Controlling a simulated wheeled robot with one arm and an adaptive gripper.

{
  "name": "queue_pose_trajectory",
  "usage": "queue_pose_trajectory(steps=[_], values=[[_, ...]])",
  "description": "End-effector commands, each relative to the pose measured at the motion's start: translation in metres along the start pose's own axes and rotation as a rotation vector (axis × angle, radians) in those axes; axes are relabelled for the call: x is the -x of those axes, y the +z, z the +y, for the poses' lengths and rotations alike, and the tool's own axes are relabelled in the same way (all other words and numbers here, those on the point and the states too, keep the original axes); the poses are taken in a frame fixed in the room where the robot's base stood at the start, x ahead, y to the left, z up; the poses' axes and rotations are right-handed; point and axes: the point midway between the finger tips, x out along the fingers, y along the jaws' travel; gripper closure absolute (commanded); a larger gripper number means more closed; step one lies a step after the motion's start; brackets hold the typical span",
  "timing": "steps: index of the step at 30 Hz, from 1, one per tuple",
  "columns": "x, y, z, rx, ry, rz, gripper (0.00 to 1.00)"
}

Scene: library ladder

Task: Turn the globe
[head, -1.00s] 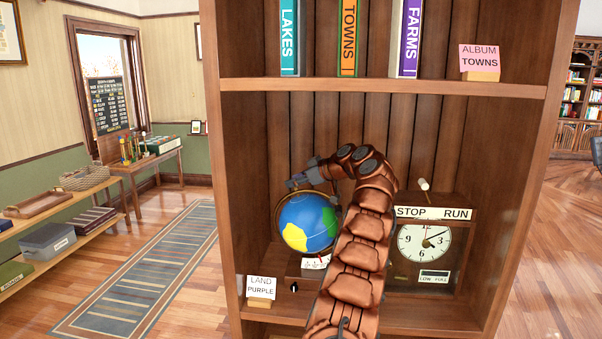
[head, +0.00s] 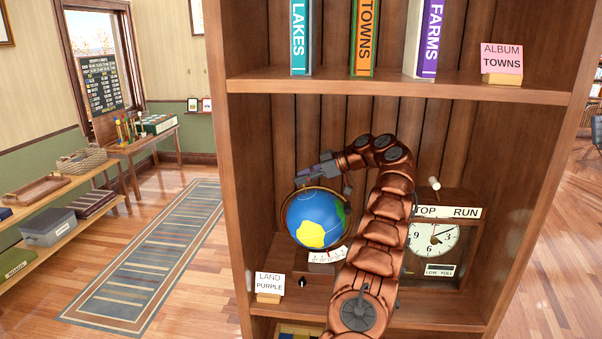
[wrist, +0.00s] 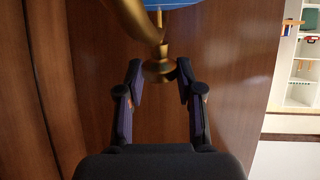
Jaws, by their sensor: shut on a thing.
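The globe (head: 313,214) stands on the lower shelf of the bookcase. It is blue with a yellow patch low in front and a green patch at its right edge, inside a brass ring. A scale card (head: 327,255) is on its base. My gripper (head: 305,178) is at the top of the globe. In the wrist view my gripper (wrist: 160,70) has its dark fingers at both sides of a brass knob (wrist: 159,70) and is shut on it. A sliver of the blue globe (wrist: 172,3) shows beyond. Finger contact is hard to see.
A LAND PURPLE card (head: 269,284) stands at the shelf's front left. A clock box (head: 432,238) marked STOP and RUN is right of my arm, partly hidden. The upper shelf (head: 400,87) with books is above. The bookcase's left side wall (head: 238,200) is close to the globe.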

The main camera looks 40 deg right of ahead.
Motion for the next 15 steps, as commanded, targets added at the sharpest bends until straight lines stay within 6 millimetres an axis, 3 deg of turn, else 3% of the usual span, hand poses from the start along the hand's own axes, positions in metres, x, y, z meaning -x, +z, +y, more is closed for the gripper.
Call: queue_pose_trajectory(steps=[15], values=[[0.011,0.007,0.000,-0.005,-0.008,0.001,1.00]])
